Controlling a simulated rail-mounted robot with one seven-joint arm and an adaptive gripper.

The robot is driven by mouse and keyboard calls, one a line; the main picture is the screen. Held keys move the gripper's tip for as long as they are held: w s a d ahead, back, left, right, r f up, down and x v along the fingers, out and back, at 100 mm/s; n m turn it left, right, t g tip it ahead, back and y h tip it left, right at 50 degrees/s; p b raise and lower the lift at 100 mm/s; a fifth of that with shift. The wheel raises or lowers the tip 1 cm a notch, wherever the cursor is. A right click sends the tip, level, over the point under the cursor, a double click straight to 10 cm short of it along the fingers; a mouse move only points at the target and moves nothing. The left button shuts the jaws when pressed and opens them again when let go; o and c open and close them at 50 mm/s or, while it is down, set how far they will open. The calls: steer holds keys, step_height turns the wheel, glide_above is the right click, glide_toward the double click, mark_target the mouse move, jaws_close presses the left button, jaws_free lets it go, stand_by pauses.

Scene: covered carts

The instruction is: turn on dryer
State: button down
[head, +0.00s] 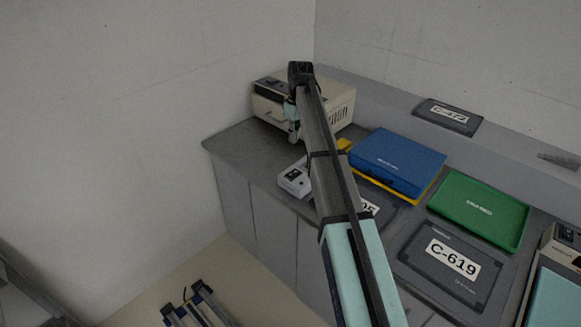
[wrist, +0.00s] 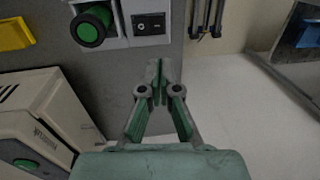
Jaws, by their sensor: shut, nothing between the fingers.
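A beige boxy machine (head: 338,108) with a dark top panel stands in the back left corner of the counter. In the wrist view a beige machine (wrist: 40,112) with a round green button (wrist: 27,165) shows at lower left. A small white box (head: 294,182) sits near the counter's front edge; a white unit in the wrist view has a green knob (wrist: 91,24) and a black rocker switch (wrist: 149,24). I cannot tell which one is the dryer. My gripper (wrist: 157,82) is shut and empty, its tips apart from the switch; it also shows in the head view (head: 293,130), partly hidden.
A blue case (head: 398,158), a green tray (head: 480,208) and a dark C-619 case (head: 453,265) lie on the counter to the right. A yellow item (wrist: 14,34) shows at upper left. Walls close the back and left.

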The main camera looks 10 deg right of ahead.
mark_target(290, 175)
steer(key=f+p, duration=0.1)
steer(key=f, duration=0.3)
steer(key=a+f+p, duration=0.1)
steer(key=f+p, duration=0.1)
steer(key=f, duration=0.3)
steer(key=s+f+p, duration=0.1)
steer(key=f, duration=0.4)
steer(key=shift+a, duration=0.2)
